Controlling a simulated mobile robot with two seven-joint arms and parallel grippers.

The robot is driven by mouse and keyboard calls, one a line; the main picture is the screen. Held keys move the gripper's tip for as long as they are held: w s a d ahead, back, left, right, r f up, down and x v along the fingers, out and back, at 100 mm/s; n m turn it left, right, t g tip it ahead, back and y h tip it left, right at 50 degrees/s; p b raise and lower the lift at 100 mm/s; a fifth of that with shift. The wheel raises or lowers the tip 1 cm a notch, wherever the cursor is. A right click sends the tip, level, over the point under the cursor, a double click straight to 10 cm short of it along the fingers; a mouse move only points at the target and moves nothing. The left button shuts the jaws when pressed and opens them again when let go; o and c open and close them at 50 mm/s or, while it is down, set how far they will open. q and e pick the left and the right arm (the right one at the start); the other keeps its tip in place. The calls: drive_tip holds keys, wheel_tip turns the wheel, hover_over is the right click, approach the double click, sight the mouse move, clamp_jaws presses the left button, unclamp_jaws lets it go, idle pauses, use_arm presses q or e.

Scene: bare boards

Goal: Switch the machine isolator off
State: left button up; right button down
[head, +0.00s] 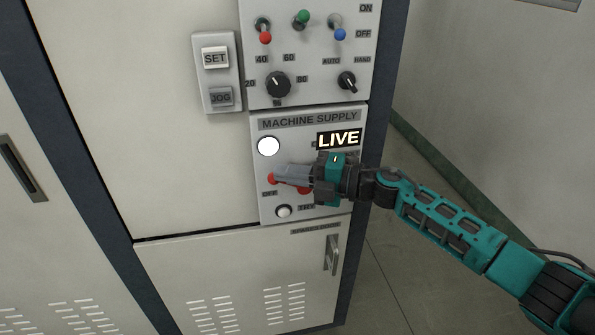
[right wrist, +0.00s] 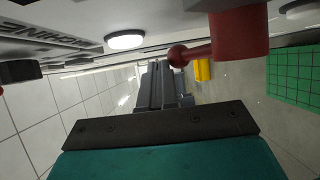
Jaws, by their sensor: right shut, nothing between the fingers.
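The isolator is on the MACHINE SUPPLY panel (head: 258,199). Its red lever has a ball end (head: 271,179) just above the OFF label, and part of its red hub (head: 303,191) shows below my right gripper (head: 279,173). The sign above reads LIVE (head: 338,139). In the right wrist view, my shut, empty fingers (right wrist: 157,70) are beside the red ball (right wrist: 178,56), left of the red hub (right wrist: 240,34); I cannot tell whether they touch. My left gripper is out of view.
A white round lamp (head: 268,146) and a TRY button (head: 284,211) are on the same panel. Above are toggle switches and knobs (head: 278,84); left is a SET/JOG box (head: 218,76). A spares door handle (head: 331,255) sticks out below. Floor on the right is clear.

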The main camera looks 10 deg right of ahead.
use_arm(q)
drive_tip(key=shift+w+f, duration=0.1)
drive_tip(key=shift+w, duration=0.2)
use_arm(e)
drive_tip(key=shift+a+f, duration=1.05)
drive_tip(key=shift+f, duration=0.05)
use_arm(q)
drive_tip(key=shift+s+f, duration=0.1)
use_arm(e)
drive_tip(key=shift+a+f, duration=0.1)
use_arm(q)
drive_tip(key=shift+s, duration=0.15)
